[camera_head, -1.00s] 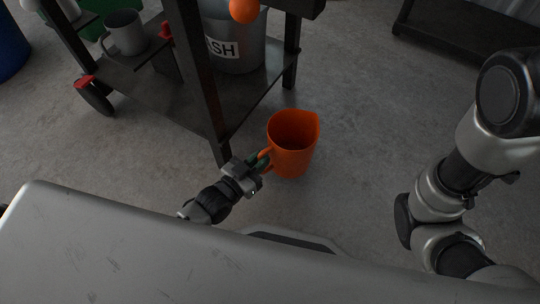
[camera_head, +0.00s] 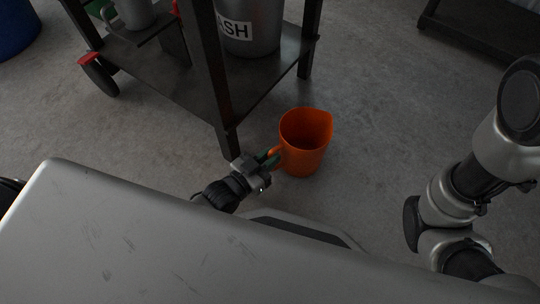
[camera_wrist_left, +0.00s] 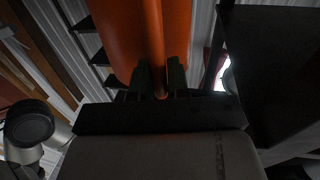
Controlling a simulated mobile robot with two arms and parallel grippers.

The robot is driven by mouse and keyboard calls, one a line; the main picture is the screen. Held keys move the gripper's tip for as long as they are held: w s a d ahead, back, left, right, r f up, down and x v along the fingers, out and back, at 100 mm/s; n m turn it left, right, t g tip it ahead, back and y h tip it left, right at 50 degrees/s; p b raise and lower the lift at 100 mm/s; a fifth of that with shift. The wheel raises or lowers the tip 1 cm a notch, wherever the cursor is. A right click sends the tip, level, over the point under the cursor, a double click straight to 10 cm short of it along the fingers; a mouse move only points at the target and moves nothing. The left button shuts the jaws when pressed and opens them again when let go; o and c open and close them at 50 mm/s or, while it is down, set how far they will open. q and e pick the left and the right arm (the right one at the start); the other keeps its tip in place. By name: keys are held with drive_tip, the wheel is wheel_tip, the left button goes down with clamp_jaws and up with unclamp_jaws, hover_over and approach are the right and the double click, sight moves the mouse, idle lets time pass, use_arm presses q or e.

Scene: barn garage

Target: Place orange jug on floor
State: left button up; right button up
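The orange jug (camera_head: 305,152) is upright, right of the cart's front leg in the head view. Its open top faces up and its handle points left. My left gripper (camera_head: 271,158) is at the jug's handle side, its green fingertips on the handle. In the left wrist view the jug (camera_wrist_left: 115,35) fills the upper middle, with the handle between the two fingers (camera_wrist_left: 160,78). The floor (camera_head: 380,130) lies beneath the jug; I cannot tell whether its base touches it. My right arm shows at the right, but its gripper is out of view.
A dark cart (camera_head: 180,90) with a lower shelf stands left of the jug, its leg close to my left gripper. A grey trash bin (camera_head: 250,30) and a grey mug (camera_head: 134,13) are on it. Floor right of the jug is clear up to a dark rack (camera_head: 480,30).

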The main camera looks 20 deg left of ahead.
use_arm(q)
drive_tip(key=o, duration=0.4)
drive_tip(key=shift+c, duration=0.2)
drive_tip(key=shift+r, duration=0.1)
drive_tip(key=shift+s+a+r, duration=0.1)
drive_tip(key=shift+s+a, duration=0.05)
drive_tip(key=shift+s, duration=0.05)
drive_tip(key=p+v, duration=0.6)
drive_tip(key=v, duration=0.5)
drive_tip(key=shift+s, duration=0.25)
drive_tip(key=shift+a, duration=0.1)
